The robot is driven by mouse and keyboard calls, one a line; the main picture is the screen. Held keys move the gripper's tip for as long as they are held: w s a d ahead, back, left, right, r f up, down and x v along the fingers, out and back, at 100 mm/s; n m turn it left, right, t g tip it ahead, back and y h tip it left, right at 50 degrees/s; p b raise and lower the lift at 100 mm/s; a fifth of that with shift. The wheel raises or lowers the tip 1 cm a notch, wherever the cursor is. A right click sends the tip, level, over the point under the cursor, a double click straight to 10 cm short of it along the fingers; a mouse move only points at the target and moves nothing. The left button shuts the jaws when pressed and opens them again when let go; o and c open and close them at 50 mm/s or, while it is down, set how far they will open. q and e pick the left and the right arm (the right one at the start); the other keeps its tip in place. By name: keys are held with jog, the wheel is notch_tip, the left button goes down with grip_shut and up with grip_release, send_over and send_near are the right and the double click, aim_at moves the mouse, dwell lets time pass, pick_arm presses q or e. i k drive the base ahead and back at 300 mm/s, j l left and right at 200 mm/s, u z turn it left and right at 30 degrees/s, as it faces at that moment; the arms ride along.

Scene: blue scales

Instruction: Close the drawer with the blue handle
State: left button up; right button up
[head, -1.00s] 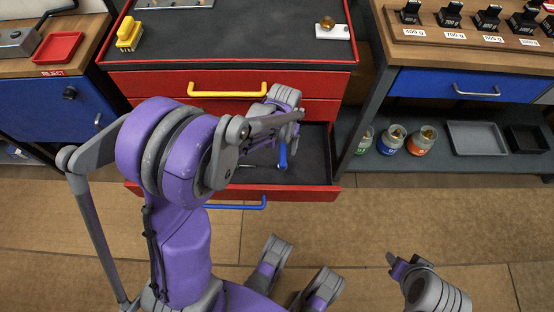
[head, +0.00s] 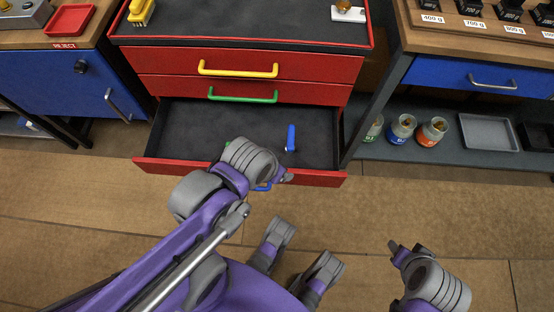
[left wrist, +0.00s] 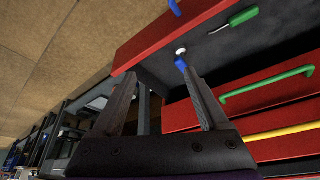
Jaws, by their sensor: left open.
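The bottom drawer (head: 318,179) of the red cabinet is pulled out. Its blue handle (head: 263,187) is mostly hidden behind my left gripper (head: 287,177) in the head view. The handle also shows at the top of the left wrist view (left wrist: 175,8). My left gripper is open and empty, at the drawer's front; the wrist view has its fingers (left wrist: 161,74) apart, with the drawer front beyond them. I cannot tell whether it touches the drawer. My right gripper (head: 402,255) is low at the right, away from the cabinet; its jaws are unclear.
A blue-handled tool (head: 291,138) and a green-handled tool (left wrist: 240,17) lie in the open drawer. Above are drawers with a green handle (head: 243,97) and a yellow handle (head: 238,72), both shut. Jars (head: 402,128) stand on the right shelf. Floor before the drawer is free.

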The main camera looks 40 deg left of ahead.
aim_at(186, 134)
jog(key=k+j+u, duration=0.1)
jog(key=u, duration=1.45)
jog(key=k+l+u, duration=0.15)
jog(key=k+l, duration=0.15)
jog(key=l, duration=0.15)
